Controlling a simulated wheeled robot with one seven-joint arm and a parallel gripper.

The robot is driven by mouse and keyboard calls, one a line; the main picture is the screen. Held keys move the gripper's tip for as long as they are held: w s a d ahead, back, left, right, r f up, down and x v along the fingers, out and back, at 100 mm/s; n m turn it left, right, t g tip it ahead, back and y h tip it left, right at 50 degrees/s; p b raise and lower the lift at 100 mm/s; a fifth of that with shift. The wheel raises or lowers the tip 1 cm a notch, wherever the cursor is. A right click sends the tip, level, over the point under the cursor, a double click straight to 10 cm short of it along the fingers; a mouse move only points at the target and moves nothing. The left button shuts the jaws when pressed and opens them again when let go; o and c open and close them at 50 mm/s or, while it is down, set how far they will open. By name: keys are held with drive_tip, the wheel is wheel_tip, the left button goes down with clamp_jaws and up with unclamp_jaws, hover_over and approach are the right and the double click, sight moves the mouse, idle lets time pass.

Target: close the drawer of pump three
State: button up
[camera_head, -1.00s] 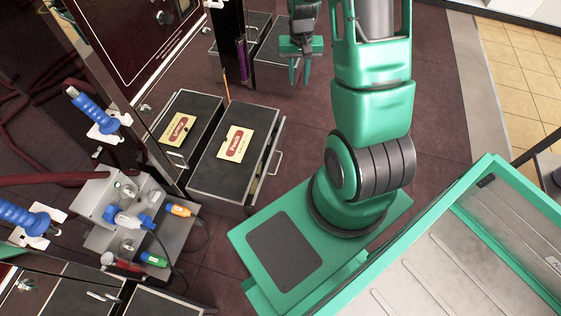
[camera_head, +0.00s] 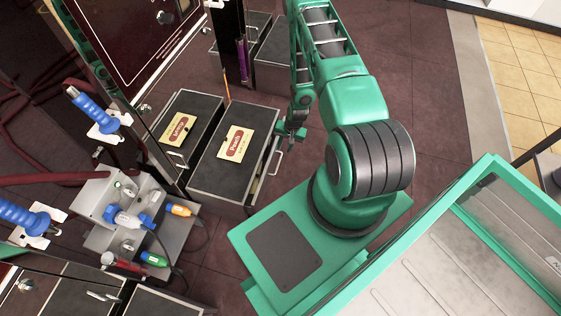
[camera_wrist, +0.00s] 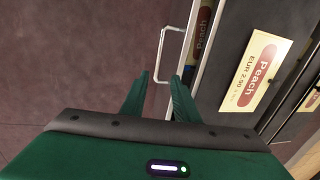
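A dark drawer with a yellow "Peach" label (camera_head: 232,165) stands pulled out from the pump cabinet; no pump number is readable. Its thin metal handle (camera_head: 277,158) is on the right-hand front. My gripper (camera_head: 292,137) is at the handle's upper end, outside the drawer front. In the wrist view, my gripper (camera_wrist: 160,76) is open, its two green fingers apart. The handle (camera_wrist: 161,52) lies just ahead, its near end around the gap between the fingertips; I cannot tell if they touch. The drawer front (camera_wrist: 212,52) is to the right of the fingers.
A second labelled drawer (camera_head: 190,108) sits to the left of the Peach drawer. Another drawer (camera_head: 280,45) is farther back by a dark post. A grey box with coloured plugs (camera_head: 128,215) stands at lower left. Open floor (camera_head: 400,85) lies to the right.

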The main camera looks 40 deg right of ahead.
sight(279, 163)
drive_tip(key=f, duration=0.4)
drive_tip(key=a+f, duration=0.1)
drive_tip(key=f, duration=0.3)
drive_tip(key=w+a+f, duration=0.1)
drive_tip(key=f, duration=0.3)
drive_tip(key=shift+f, duration=0.3)
clamp_jaws()
